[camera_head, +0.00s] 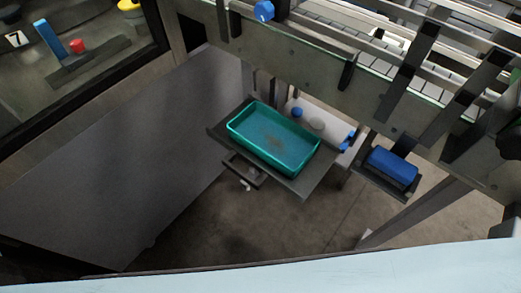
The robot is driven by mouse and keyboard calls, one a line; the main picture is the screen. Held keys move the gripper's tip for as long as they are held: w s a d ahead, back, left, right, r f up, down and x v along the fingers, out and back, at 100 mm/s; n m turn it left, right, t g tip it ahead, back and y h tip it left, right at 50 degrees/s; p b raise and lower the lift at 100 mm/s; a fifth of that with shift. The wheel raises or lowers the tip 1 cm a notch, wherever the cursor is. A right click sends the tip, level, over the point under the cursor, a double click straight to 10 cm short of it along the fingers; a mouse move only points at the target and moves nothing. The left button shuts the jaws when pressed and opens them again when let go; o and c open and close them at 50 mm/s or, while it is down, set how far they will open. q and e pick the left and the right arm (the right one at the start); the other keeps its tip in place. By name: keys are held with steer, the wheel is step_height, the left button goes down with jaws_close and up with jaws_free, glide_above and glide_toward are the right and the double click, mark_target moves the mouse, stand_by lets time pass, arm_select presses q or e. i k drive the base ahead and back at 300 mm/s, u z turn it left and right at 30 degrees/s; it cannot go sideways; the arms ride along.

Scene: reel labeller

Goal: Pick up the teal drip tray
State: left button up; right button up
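The teal drip tray (236,128) is a shallow rectangular box with a raised rim. It looks empty, with a brownish stain on its floor. It sits on a dark flat shelf (303,187) below the conveyor, near the middle of the head view. Neither of my grippers shows in this view.
A conveyor (310,47) with metal side rails runs above and behind the tray. A blue block (393,166) sits on a small bracket to the right. A grey cabinet panel (120,160) stands at the left. A pale blue surface (300,277) crosses the bottom edge.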

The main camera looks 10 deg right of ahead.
mark_target(283, 144)
steer(key=u, duration=0.1)
steer(key=k, duration=1)
steer(key=z, duration=1.1)
steer(key=i, duration=0.65)
steer(key=u, duration=0.25)
